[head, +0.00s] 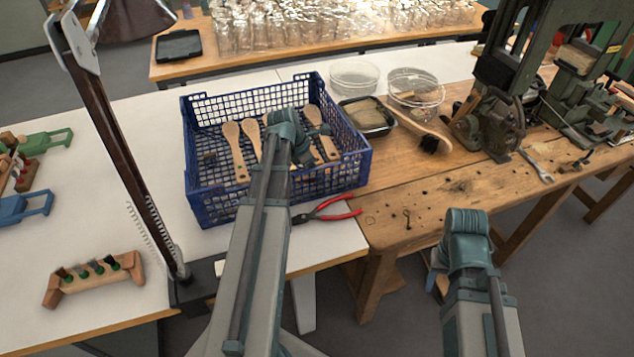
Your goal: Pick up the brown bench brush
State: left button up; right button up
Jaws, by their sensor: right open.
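The thing that best fits the brown bench brush (412,122) is a long brown wooden piece with a dark tuft at its near end. It lies on the wooden bench, right of the blue crate; I cannot tell its bristles clearly. My left arm reaches over the crate, with its wrist end (290,140) above the wooden paddles; its fingers are hidden. My right gripper (466,225) is open, low in front of the bench edge and apart from the brush. Its fingertips are hard to make out.
The blue crate (215,208) holds several wooden paddles. Red-handled pliers (328,210) lie in front of it. A black tray (369,118) and clear bowls (354,78) stand near the brush. A green machine (497,115) stands right. The bench front is mostly clear.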

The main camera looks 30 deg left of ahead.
pick_arm(q)
jog(key=shift+w+f, duration=0.1)
jog(key=shift+f, duration=0.4)
jog(key=shift+r, duration=0.15)
pick_arm(e)
jog(key=shift+f, duration=0.4)
pick_arm(q)
grip_shut()
jog(key=shift+r, duration=0.15)
pick_arm(e)
jog(key=shift+r, duration=0.2)
pick_arm(q)
notch_tip(320, 180, up, 18)
jog(key=p, duration=1.8)
pick_arm(e)
notch_tip(320, 180, up, 18)
jog(key=shift+f, duration=0.15)
pick_arm(q)
jog(key=shift+c, duration=1.5)
grip_release()
jog(key=c, duration=0.5)
